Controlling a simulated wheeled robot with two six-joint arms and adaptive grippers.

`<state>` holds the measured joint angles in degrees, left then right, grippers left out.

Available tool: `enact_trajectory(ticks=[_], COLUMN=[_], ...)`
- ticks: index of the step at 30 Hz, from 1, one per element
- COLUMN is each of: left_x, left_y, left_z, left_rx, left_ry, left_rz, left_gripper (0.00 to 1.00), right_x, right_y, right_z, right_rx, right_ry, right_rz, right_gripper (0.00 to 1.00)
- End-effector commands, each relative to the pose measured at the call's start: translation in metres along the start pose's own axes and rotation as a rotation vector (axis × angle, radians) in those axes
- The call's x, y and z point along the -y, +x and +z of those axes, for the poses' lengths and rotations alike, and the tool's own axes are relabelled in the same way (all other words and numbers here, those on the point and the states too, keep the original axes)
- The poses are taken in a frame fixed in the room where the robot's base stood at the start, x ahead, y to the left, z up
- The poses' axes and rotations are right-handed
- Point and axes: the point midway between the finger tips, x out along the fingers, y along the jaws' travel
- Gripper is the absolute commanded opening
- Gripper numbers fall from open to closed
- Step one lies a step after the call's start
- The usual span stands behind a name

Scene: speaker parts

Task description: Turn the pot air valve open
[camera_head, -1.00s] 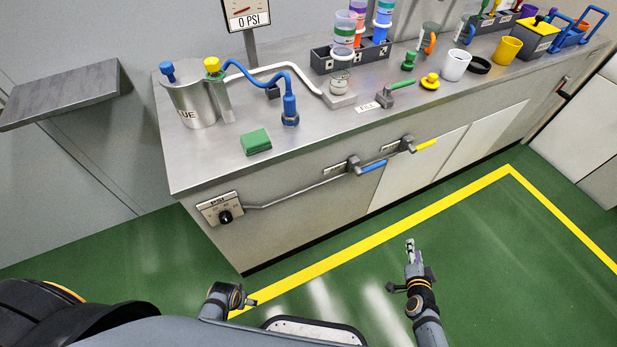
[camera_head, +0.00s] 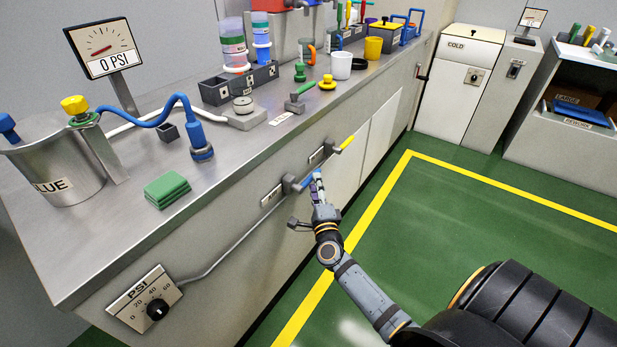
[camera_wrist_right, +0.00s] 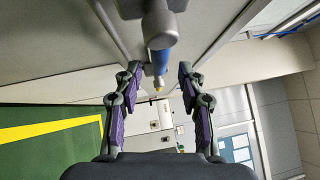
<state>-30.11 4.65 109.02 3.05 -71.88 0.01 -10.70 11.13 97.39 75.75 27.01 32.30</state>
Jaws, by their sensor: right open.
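Two valves sit on the bench's front face. The nearer one has a blue handle (camera_head: 308,180), and the farther one has a yellow handle (camera_head: 347,143). Both handles point right along the bench. The labels beside them are too small to read. My right gripper (camera_head: 317,178) is open at the blue handle's free end. In the right wrist view the blue handle (camera_wrist_right: 157,60) points between the spread fingers (camera_wrist_right: 158,90), with no clear contact. The glue pot (camera_head: 65,165) stands on the bench at left, with a blue hose (camera_head: 150,122) from its top. My left gripper is out of view.
A PSI dial (camera_head: 145,300) is on the bench front at left, joined by a pipe to the valves. A gauge (camera_head: 102,50) reads 0 PSI. The green floor (camera_head: 450,240) at right is clear.

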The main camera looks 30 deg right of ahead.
Motion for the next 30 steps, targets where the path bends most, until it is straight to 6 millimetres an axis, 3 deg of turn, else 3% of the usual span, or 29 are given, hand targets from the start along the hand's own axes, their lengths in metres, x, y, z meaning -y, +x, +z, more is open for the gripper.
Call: enact_trajectory(ticks=[6, 17, 26, 30], left_x=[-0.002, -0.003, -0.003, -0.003], left_y=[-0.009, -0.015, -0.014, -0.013], left_z=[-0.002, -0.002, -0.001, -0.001], left_rx=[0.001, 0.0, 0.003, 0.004], left_ry=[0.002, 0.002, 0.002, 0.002], left_rz=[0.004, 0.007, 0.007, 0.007], left_gripper=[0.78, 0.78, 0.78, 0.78], right_x=[-0.001, -0.001, -0.001, -0.001], right_y=[0.036, 0.044, 0.044, 0.044], right_z=[0.0, 0.0, 0.0, 0.0], right_rx=[0.0, 0.0, 0.0, 0.0], right_ry=[-0.001, -0.001, -0.001, -0.001], right_rz=[-0.001, 0.002, 0.002, 0.002], right_gripper=[0.4, 0.4, 0.02, 0.0])
